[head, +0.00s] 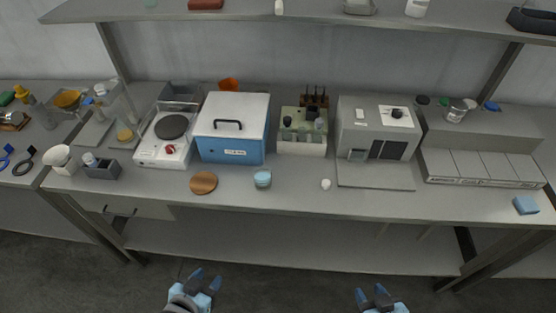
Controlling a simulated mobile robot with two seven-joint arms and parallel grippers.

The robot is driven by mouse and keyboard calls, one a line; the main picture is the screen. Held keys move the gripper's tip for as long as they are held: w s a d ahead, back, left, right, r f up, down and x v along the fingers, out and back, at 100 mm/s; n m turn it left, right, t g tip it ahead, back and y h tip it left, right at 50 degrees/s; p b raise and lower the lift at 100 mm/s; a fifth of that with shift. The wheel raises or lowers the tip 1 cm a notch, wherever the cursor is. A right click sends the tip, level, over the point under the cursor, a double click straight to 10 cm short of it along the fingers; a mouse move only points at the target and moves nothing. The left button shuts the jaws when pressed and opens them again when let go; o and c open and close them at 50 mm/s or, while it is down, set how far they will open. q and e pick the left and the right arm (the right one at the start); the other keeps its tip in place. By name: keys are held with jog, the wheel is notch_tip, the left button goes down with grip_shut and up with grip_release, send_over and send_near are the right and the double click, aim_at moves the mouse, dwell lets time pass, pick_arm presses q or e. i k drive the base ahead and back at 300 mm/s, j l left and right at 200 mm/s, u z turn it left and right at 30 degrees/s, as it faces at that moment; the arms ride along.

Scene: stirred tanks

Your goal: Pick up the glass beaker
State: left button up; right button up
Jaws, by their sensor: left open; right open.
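A clear, shiny vessel that looks like a glass beaker (456,113) stands upright on the grey raised ledge at the back right. A small pale-blue round vessel (263,179) stands near the bench's front edge, in front of the blue box; it is too small to tell whether it is glass. My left gripper (206,279) is open and empty, low in front of the bench. My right gripper (370,292) is also open and empty, low in front of the bench. Both are well apart from either vessel.
The bench (300,195) holds a hotplate (165,150), a blue box with white lid (233,130), a bottle rack (302,145) and a grey instrument (378,130). A wooden disc (203,182) and small white object (326,184) lie near the front. A shelf (300,14) overhangs the back.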

aim_at(262, 174)
jog(key=j+z, duration=0.15)
jog(key=z, duration=0.2)
jog(key=k+j+z, duration=0.15)
jog(key=z, duration=0.2)
jog(key=k+j+z, duration=0.1)
jog(key=z, duration=0.25)
